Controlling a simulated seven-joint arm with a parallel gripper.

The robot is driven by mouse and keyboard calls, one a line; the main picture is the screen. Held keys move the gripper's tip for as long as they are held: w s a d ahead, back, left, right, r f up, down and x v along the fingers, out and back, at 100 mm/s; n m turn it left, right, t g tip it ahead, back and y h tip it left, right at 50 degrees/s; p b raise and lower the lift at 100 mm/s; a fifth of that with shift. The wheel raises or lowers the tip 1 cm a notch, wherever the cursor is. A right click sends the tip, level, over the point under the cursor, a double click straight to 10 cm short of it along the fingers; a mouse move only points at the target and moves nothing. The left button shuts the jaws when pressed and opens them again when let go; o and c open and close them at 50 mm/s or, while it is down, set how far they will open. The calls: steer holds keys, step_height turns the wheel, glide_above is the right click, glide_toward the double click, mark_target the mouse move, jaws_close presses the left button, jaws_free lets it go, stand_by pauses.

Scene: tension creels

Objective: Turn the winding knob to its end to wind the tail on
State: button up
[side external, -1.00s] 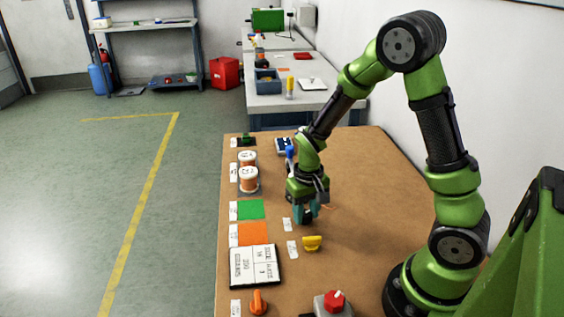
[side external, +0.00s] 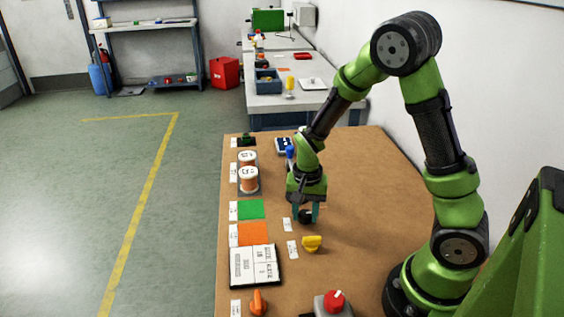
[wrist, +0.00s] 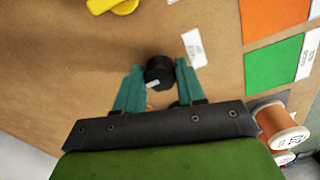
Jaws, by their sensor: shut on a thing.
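A black knob (wrist: 159,72) with a pale pointer mark sits on the brown bench, between the two teal fingers of my gripper (wrist: 159,80) in the wrist view. My gripper is shut on it. In the side external view my gripper (side external: 306,213) points down over the bench and the black knob (side external: 305,216) shows low between the fingertips. A small white label (wrist: 194,48) lies beside the knob. Two copper-wound spools (side external: 248,179) stand upright on a dark base at the left edge; one spool (wrist: 281,125) also shows in the wrist view.
A yellow knob (side external: 312,243) stands just in front of my gripper. Green (side external: 250,209) and orange (side external: 253,233) squares and a white board (side external: 256,265) lie to the left. An orange knob (side external: 258,302) and a red button (side external: 334,300) are at the front. The right bench area is clear.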

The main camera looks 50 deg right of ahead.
mark_target(305, 214)
stand_by(0.4)
steer(key=o, duration=1.1)
steer(key=shift+c, duration=0.2)
steer(key=shift+r, duration=0.15)
step_height(305, 214, up, 17)
